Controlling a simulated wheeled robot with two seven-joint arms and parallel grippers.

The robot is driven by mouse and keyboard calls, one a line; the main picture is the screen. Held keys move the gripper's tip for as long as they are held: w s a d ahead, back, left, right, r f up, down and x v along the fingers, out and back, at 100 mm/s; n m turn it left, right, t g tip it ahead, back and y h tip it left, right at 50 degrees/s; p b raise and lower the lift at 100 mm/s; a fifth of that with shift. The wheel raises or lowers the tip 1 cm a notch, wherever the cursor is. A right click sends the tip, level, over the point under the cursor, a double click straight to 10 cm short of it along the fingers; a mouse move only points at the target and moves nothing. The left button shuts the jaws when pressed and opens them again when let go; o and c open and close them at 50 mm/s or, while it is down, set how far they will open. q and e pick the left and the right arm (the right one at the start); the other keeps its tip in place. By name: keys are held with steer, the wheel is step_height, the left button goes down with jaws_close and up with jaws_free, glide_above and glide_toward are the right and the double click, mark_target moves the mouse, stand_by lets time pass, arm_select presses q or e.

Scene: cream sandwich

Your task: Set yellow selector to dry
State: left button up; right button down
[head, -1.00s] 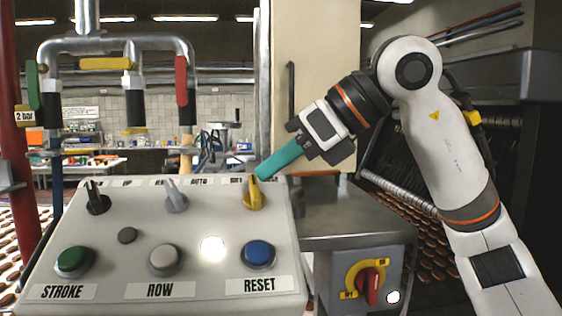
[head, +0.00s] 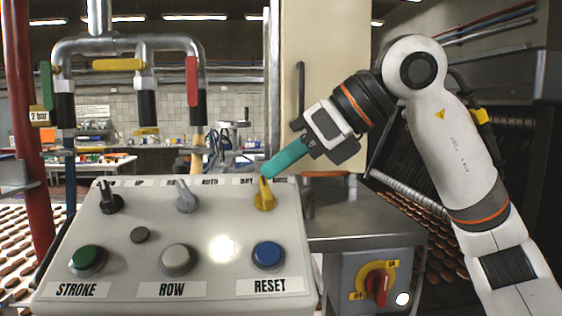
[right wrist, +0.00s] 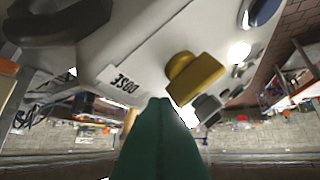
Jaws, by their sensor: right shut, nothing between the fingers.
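The yellow selector (head: 264,196) is at the upper right of the sloping white panel (head: 140,262). Its handle stands close to upright, between the DRY label (head: 246,181) on its left and a partly covered label on its right. The right wrist view shows the yellow selector (right wrist: 195,78) too, and the DOSE label (right wrist: 126,80). My right gripper (head: 267,173), with teal fingers, is shut and empty, its tip just above the handle's top. In the right wrist view the fingertips (right wrist: 160,101) are beside the selector; I cannot tell whether they touch. My left gripper is not in view.
The panel also holds a black selector (head: 110,199), a grey selector (head: 186,198), a green button (head: 87,260), a grey button (head: 179,260) and a blue button (head: 268,255). A red-and-yellow rotary switch (head: 377,288) is at lower right. Pipes with valve handles (head: 118,64) rise behind the panel.

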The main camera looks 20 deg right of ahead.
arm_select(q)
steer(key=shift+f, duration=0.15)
arm_select(e)
steer(key=shift+s+f, duration=0.1)
stand_by(0.6)
steer(key=shift+s+a+f+b, duration=0.1)
steer(key=shift+s+f+b, duration=0.15)
steer(key=shift+b, duration=0.15)
steer(key=shift+s+a+f, duration=0.1)
steer(key=shift+s, duration=0.15)
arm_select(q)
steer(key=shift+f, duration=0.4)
arm_select(e)
steer(key=shift+d+r, duration=0.4)
steer(key=shift+d, duration=0.15)
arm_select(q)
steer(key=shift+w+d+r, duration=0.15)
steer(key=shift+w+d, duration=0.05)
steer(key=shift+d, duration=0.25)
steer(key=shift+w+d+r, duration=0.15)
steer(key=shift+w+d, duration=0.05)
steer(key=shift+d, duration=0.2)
arm_select(e)
steer(key=w+d+r, duration=0.1)
steer(key=d+r, duration=0.5)
steer(key=r, duration=0.3)
steer(key=shift+w+d+r, duration=0.15)
steer(key=shift+d+r, duration=0.1)
steer(key=shift+d, duration=0.05)
